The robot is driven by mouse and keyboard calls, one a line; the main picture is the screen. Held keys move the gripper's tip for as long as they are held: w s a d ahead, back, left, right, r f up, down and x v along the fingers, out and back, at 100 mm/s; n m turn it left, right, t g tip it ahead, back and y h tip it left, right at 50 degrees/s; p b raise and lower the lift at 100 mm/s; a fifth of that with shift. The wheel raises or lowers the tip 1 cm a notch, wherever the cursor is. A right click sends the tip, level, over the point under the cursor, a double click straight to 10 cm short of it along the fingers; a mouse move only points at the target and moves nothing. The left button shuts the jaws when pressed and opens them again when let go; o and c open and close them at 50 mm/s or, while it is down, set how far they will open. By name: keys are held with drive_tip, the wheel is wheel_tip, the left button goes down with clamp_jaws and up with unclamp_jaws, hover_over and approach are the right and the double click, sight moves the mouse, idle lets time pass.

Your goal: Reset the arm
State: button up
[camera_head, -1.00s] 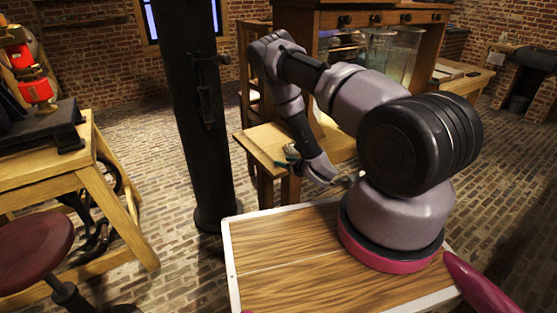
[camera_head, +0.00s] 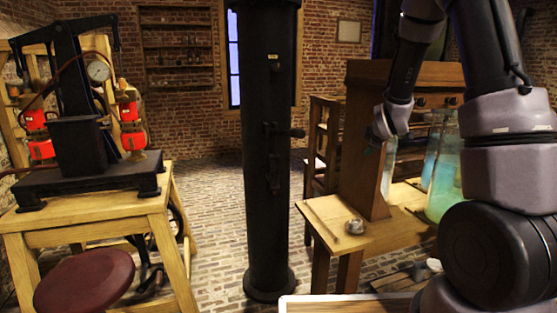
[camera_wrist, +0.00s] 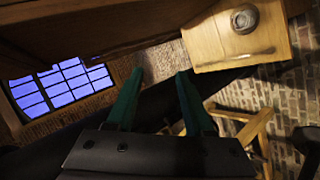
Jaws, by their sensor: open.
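My arm is raised at the right of the head view. My gripper (camera_head: 374,138) hangs in front of the wooden cabinet (camera_head: 362,150), above the small wooden table (camera_head: 350,243). In the wrist view my gripper (camera_wrist: 160,76) shows two green fingers spread apart, with nothing between them. Glass jars stand at the right of the head view: one with yellow-green and blue contents (camera_head: 444,185) and a pale one (camera_head: 389,168) partly hidden behind my gripper.
A small round metal piece (camera_head: 354,226) and a thin rod (camera_head: 322,217) lie on the small table. A black column (camera_head: 268,150) stands left of it. Farther left are a workbench (camera_head: 95,222) with a black press (camera_head: 80,145) and a red stool (camera_head: 85,281).

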drive_tip(key=s+a+r+m+g+y, duration=0.1)
drive_tip(key=s+a+r+m+g, duration=0.1)
drive_tip(key=s+r+m, duration=0.95)
drive_tip(key=s+a+r+m, duration=0.1)
drive_tip(key=s+r+m, duration=0.1)
drive_tip(key=s, duration=0.5)
drive_tip(key=s+a+r+m+g+y, duration=0.1)
drive_tip(key=s+a+r+m, duration=0.1)
drive_tip(key=s, duration=0.6)
drive_tip(key=s+a+r+m+g+y, duration=0.1)
drive_tip(key=s+r+m, duration=0.1)
drive_tip(key=s, duration=0.6)
drive_tip(key=shift+s+a+r+m, duration=0.25)
drive_tip(key=shift+r+m, duration=0.1)
drive_tip(key=shift+r, duration=0.55)
